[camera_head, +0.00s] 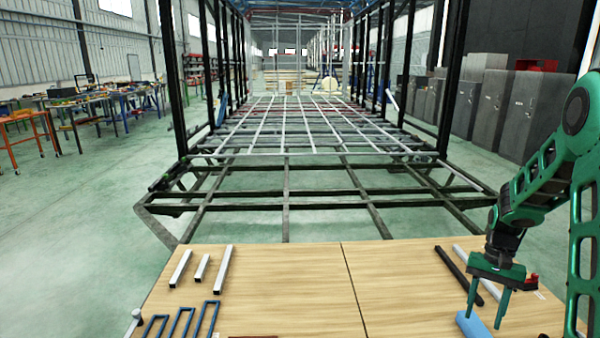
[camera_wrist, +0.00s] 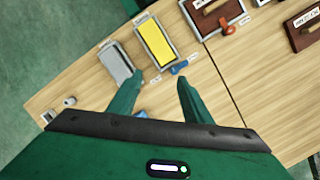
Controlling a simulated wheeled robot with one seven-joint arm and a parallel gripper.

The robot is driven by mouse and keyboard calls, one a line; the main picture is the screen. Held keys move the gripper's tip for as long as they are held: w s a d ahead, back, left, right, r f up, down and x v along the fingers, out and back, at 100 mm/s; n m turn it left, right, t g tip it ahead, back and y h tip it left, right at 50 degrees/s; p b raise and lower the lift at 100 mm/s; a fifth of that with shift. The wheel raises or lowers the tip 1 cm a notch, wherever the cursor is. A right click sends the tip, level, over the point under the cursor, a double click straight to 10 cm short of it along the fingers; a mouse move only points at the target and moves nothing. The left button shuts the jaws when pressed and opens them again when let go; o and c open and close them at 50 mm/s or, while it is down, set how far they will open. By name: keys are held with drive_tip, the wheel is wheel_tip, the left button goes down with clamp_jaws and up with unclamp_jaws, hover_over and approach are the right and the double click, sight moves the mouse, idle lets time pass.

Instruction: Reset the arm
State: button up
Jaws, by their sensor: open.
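My green arm comes in from the right side of the head view. My gripper (camera_head: 486,302) hangs from it with its fingers pointing down over the right part of the wooden table (camera_head: 290,290). The two green fingers are apart and nothing shows between them.
Dark and light bars (camera_head: 452,268) lie beside the gripper. Short metal tubes (camera_head: 203,268) and blue frames (camera_head: 182,322) lie at the left. A trailer chassis (camera_head: 285,195) stands beyond the table. The wrist view shows a grey block (camera_wrist: 115,65), a yellow block (camera_wrist: 157,41) and brown boxes (camera_wrist: 302,27).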

drive_tip(key=s+a+r+t+h, duration=0.1)
drive_tip(key=s+a+r, duration=0.2)
drive_tip(key=s+r, duration=0.9)
drive_tip(key=s+a+r+t, duration=0.1)
drive_tip(key=s+a+r, duration=0.1)
drive_tip(key=s, duration=0.5)
drive_tip(key=s+a+r+n, duration=0.1)
drive_tip(key=s+a+r, duration=0.1)
drive_tip(key=s, duration=0.5)
drive_tip(key=shift+s+a+r+t, duration=0.25)
drive_tip(key=shift+s+r+t, duration=0.15)
